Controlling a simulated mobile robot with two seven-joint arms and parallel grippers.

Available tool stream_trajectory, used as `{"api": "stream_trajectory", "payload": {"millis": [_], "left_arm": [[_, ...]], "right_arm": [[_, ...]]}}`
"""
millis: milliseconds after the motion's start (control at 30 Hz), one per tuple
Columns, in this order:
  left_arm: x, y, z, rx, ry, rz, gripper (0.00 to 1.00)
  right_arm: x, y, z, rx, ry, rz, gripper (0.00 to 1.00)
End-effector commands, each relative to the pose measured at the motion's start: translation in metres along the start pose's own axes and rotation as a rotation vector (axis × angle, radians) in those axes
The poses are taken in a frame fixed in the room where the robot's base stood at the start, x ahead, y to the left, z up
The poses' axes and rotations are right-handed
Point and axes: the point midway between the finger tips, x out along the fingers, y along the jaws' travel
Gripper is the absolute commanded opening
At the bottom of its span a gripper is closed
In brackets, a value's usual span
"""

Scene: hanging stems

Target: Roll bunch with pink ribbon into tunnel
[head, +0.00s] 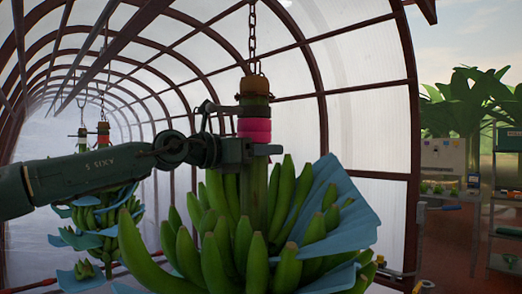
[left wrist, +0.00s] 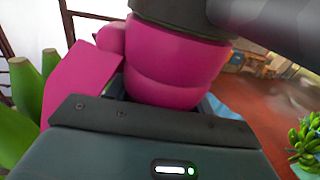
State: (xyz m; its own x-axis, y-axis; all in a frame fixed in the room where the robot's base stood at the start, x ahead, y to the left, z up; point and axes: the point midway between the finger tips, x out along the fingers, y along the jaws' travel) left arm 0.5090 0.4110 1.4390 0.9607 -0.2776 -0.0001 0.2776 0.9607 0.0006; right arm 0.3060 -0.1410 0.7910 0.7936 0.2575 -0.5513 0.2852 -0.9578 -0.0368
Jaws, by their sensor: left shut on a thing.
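A bunch of green bananas (head: 243,250) hangs from a chain (head: 252,35) in the middle of the head view. Blue sheets (head: 345,215) stick out between the bananas. My left gripper (head: 252,150) is shut on the stem at the ribbon's lower edge. In the left wrist view, the pink ribbon (left wrist: 170,65) fills the space in front of the gripper, and a loose pink end hangs to the left. The arched tunnel (head: 320,85) with translucent panels stands behind the bunch. My right gripper is not in view.
At the right, outside the tunnel, are a shelf (head: 508,200), a bench with small items (head: 445,192) and open floor.

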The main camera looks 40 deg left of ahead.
Motion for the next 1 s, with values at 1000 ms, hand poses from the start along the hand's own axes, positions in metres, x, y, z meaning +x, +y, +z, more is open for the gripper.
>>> {"api": "stream_trajectory", "payload": {"millis": [1000], "left_arm": [[-0.037,0.168,-0.002,-0.004,0.006,0.007,0.12]], "right_arm": [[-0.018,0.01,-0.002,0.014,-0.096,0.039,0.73]]}}
